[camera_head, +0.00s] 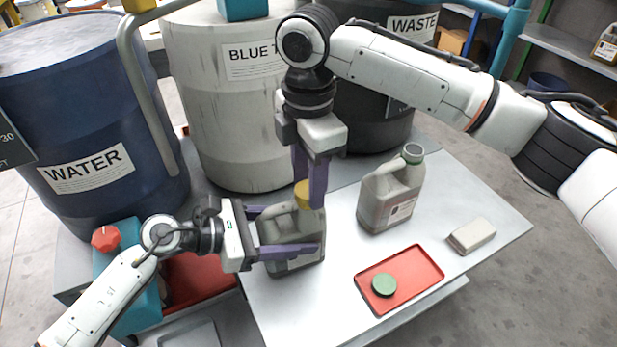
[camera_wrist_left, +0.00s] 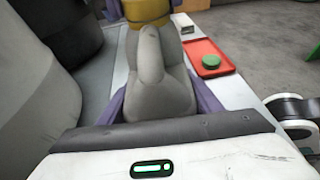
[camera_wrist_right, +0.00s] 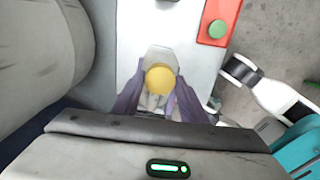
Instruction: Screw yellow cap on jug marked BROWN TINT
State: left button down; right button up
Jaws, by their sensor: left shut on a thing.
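A grey jug (camera_head: 292,261) with a handle stands upright at the table's left edge; its label is mostly hidden and unreadable. My left gripper (camera_head: 297,230) is shut on its body, one finger on each side. The jug also fills the middle of the left wrist view (camera_wrist_left: 160,85). The yellow cap (camera_head: 302,194) sits at the jug's mouth, seen from above in the right wrist view (camera_wrist_right: 160,79). My right gripper (camera_head: 309,203) points down from above, its purple fingers on either side of the cap. I cannot tell whether they touch it.
A second grey jug (camera_head: 389,191) with a greenish neck stands to the right. A red tray (camera_head: 420,262) holds a green cap (camera_head: 383,285). A pale block (camera_head: 472,235) lies near the right edge. Large drums, including the WATER drum (camera_head: 75,120), stand behind. The table's front middle is clear.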

jog(key=c, duration=0.7)
jog(key=shift+o, duration=0.2)
jog(key=m, duration=0.3)
jog(key=shift+m, duration=0.3)
jog(key=m, duration=0.5)
jog(key=o, duration=1.2)
jog(key=shift+o, duration=0.2)
notch_tip(320, 180, up, 12)
pick_arm(q)
jog(key=c, duration=0.5)
grip_release()
